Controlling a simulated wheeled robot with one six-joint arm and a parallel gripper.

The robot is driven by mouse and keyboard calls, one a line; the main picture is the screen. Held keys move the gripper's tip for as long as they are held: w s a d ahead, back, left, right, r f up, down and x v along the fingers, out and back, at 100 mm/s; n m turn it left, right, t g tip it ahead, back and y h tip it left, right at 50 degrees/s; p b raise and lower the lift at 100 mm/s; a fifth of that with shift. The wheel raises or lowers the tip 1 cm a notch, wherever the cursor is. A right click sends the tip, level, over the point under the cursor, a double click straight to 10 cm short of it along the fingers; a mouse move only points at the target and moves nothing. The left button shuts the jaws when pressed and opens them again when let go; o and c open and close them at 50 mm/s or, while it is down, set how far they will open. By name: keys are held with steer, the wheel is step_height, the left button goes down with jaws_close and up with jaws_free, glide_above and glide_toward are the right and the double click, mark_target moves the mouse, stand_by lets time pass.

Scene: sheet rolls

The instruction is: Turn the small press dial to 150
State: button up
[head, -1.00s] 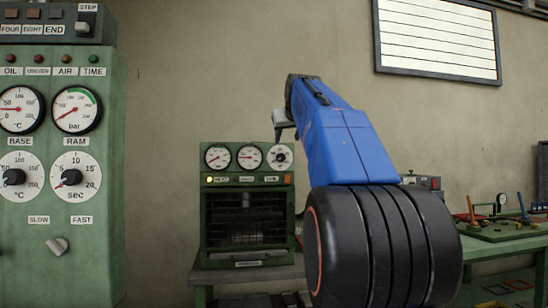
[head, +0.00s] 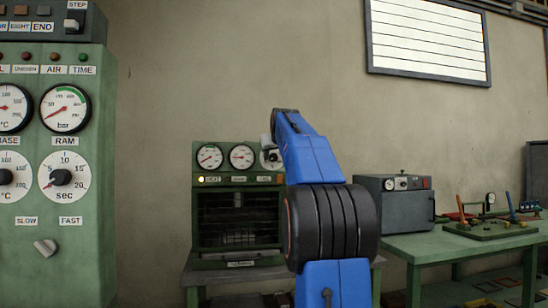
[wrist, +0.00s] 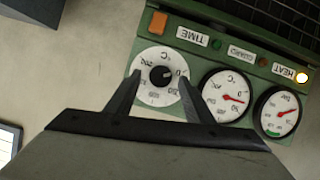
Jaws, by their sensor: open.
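The small green press (head: 238,180) stands on a bench in the middle of the head view, with two gauges and a dial on top. The white dial (wrist: 151,92) with a black knob (wrist: 160,76) is at the left of the wrist view, seen upside down. The knob's white mark seems to point right, near the 0. In the head view the dial (head: 276,166) is partly hidden by my arm's end. My gripper (wrist: 160,80) is open and empty, its fingers on either side of the knob in the picture. I cannot tell whether they touch it.
Two gauges (wrist: 224,98) sit beside the dial, and a lit HEAT lamp (wrist: 302,77) is on the panel. A large green press (head: 60,180) stands at the left. A grey box (head: 405,208) stands on the green table (head: 470,243) at the right.

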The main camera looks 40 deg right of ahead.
steer(key=shift+w+d+f, duration=0.3)
steer(key=shift+w+d, duration=0.05)
steer(key=shift+w, duration=0.2)
steer(key=shift+c, duration=0.2)
steer(key=c, duration=1)
